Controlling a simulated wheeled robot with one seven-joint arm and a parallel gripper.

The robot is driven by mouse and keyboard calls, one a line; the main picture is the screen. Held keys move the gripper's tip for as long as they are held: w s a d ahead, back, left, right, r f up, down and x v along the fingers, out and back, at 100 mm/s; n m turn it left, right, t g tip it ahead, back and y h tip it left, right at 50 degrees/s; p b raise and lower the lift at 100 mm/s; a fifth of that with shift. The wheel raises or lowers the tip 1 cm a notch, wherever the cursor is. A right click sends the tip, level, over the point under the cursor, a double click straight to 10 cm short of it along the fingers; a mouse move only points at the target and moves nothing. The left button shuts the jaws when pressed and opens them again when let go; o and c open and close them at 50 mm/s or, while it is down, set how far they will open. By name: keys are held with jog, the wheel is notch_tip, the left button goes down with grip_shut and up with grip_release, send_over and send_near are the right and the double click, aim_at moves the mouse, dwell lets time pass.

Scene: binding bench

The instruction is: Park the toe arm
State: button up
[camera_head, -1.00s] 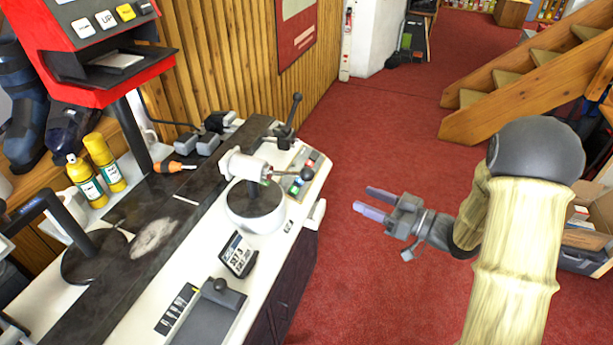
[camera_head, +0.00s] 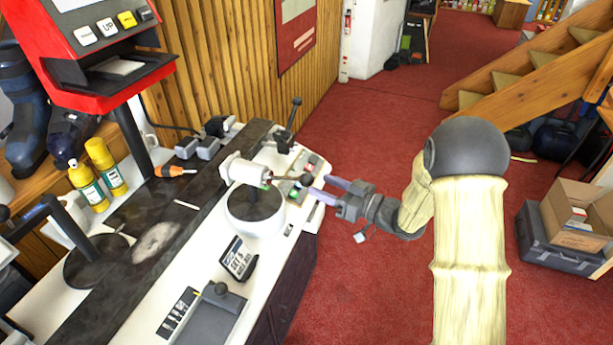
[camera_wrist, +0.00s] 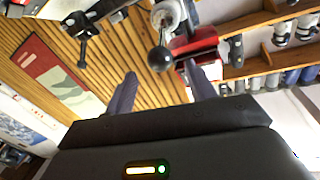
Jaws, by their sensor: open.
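A short lever with a dark ball knob (camera_head: 304,180) sticks out to the right from a white cylinder (camera_head: 243,171) above a round white base on the bench; it looks like the toe arm, though no label shows. My gripper (camera_head: 327,190) is open and empty, just right of the knob, its fingers pointing at it. In the wrist view the black ball (camera_wrist: 160,59) lies ahead of and between the two fingertips (camera_wrist: 164,80), seemingly apart from them. The exact gap cannot be told.
A second black-knobbed lever (camera_head: 295,104) stands upright at the bench's far end. A small panel with coloured buttons (camera_head: 297,190) sits under the knob. A "SET" sign (camera_head: 238,257) stands nearer on the bench.

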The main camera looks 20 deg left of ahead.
aim_at(313, 182)
jog(key=x, duration=0.6)
jog(key=shift+f+p, duration=0.1)
jog(key=shift+p, duration=0.25)
grip_shut()
